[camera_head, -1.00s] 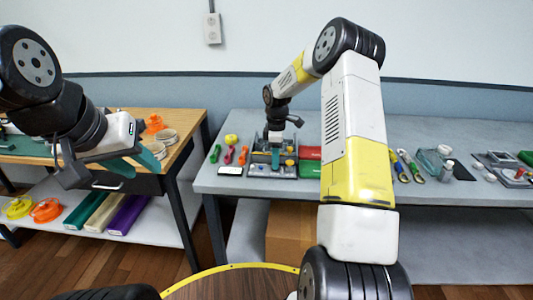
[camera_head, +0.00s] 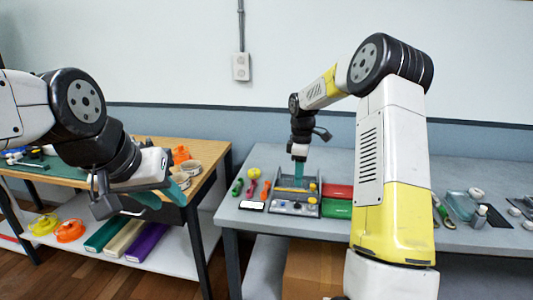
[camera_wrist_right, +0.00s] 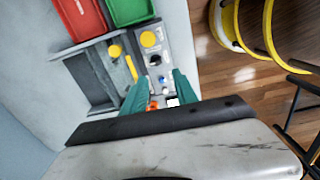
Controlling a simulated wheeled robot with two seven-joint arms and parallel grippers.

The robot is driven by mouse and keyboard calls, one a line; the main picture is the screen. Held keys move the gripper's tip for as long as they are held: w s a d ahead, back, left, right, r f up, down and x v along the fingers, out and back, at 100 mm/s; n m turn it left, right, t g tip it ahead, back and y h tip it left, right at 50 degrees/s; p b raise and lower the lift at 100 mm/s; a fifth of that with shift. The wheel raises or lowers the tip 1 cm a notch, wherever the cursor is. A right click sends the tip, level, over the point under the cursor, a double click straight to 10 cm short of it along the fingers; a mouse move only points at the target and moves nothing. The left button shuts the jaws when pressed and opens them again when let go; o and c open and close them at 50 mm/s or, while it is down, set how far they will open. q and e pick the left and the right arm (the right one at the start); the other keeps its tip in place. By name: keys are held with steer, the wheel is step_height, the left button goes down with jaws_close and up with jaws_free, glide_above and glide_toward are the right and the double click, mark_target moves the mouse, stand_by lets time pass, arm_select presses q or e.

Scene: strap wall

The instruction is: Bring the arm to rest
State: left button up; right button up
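My right gripper (camera_head: 299,180) hangs above a grey fixture (camera_head: 294,207) on the grey table, with its fingers pointing down. In the right wrist view the teal fingers (camera_wrist_right: 161,97) stand apart, with nothing held between them. Below them show the fixture's yellow knobs and a small orange part. My left gripper (camera_head: 160,196) is at the left, in front of the wooden table, its two teal fingers spread and empty.
Red and green bins (camera_head: 338,199) stand right of the fixture. Small coloured tools (camera_head: 253,187) lie to its left. A wooden table (camera_head: 208,178) holds tape rolls (camera_head: 181,154). A wall socket (camera_head: 241,67) is at the back. Rolls lie on the lower shelf (camera_head: 185,252).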

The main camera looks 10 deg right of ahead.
steer(key=s+a+r+m+t, duration=0.25)
steer(key=s+r+m, duration=0.35)
steer(key=s+r, duration=0.8)
steer(key=s+a+r+m+t+y, duration=0.1)
steer(key=s+m, duration=0.2)
steer(key=s, duration=0.6)
steer(key=s+a+r+m+t+y, duration=0.1)
steer(key=s+m, duration=0.3)
steer(key=s, duration=0.5)
steer(key=shift+s+m+t, duration=0.3)
steer(key=shift+s+t, duration=0.1)
steer(key=shift+t, duration=0.25)
